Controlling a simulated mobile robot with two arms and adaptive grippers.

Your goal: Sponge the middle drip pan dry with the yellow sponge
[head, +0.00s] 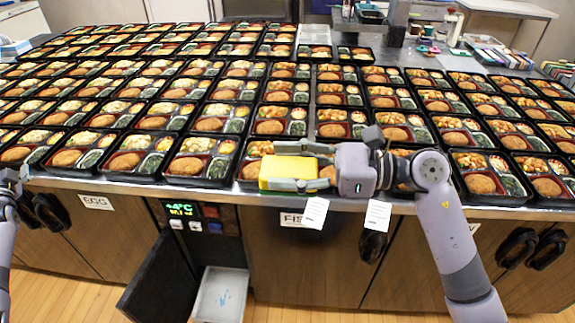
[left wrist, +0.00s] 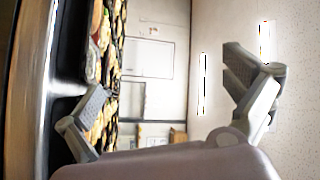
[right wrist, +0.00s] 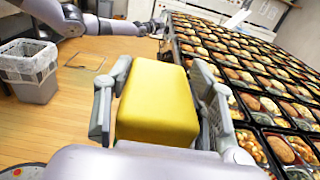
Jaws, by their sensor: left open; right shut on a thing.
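The yellow sponge (head: 284,172) is a plain block held in my right gripper (head: 302,167), which is shut on it just above the counter's front edge. In the right wrist view the sponge (right wrist: 157,100) sits between both fingers. The middle drip pan (head: 204,307) is a pale tray pulled out low under the counter, beside an open dark door (head: 160,281). A blue patch, maybe liquid, shows on its floor. The sponge is well above the pan and to its right. My left gripper (left wrist: 165,85) is open and empty; its arm shows at the left edge of the head view.
Rows of filled bento trays (head: 125,155) cover the counter. Cabinet doors with dark handles (head: 520,247) and hanging white labels (head: 315,213) line its front. A green display (head: 183,209) sits above the pan. The right wrist view shows a waste bin (right wrist: 30,68) on open wooden floor.

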